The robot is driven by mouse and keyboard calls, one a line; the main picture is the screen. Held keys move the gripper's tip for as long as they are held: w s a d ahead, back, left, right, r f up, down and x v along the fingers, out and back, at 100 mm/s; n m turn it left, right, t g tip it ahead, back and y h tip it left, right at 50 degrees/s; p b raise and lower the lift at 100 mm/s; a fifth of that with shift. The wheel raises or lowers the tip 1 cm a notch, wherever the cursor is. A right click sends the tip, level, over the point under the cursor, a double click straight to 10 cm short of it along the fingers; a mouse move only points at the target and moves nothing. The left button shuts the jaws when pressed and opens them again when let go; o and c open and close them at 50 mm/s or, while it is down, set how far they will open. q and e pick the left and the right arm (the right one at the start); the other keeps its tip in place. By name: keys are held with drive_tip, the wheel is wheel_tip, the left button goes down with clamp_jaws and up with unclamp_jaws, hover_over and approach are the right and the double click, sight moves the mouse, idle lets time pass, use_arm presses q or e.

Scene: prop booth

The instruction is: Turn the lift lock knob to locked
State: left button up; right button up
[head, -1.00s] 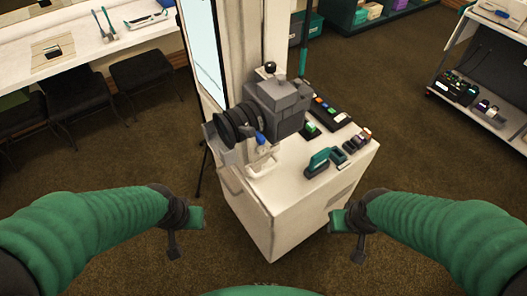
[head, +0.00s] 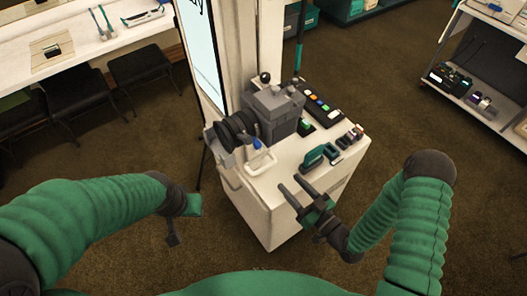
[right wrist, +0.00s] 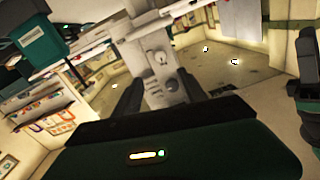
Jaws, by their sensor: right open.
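My right gripper (head: 290,182) is open and empty, its two dark fingers apart at the front of the white cabinet (head: 268,208), pointing toward the camera rig. The right wrist view shows a pale upright block with a small round knob (right wrist: 161,58) and another round part (right wrist: 170,86) below it, between the two dark fingers (right wrist: 160,92). I cannot tell which is the lift lock knob, nor its setting. In the head view a black ball knob (head: 265,77) and a blue part (head: 257,144) show at the rig. My left gripper (head: 182,215) is at the left, away from the cabinet.
A grey camera rig (head: 273,108) with a black lens stands on the cabinet. A teal-handled item (head: 313,156) and a button panel (head: 322,105) lie to its right. A lit screen (head: 205,50) stands behind. A shelf cart (head: 480,80) is at the right; open floor lies between.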

sight(261, 151)
drive_tip(key=p+x, duration=0.2)
drive_tip(key=x, duration=1.2)
drive_tip(key=shift+p, duration=0.35)
drive_tip(key=shift+w+a, duration=0.35)
drive_tip(key=shift+w, duration=0.1)
clamp_jaws()
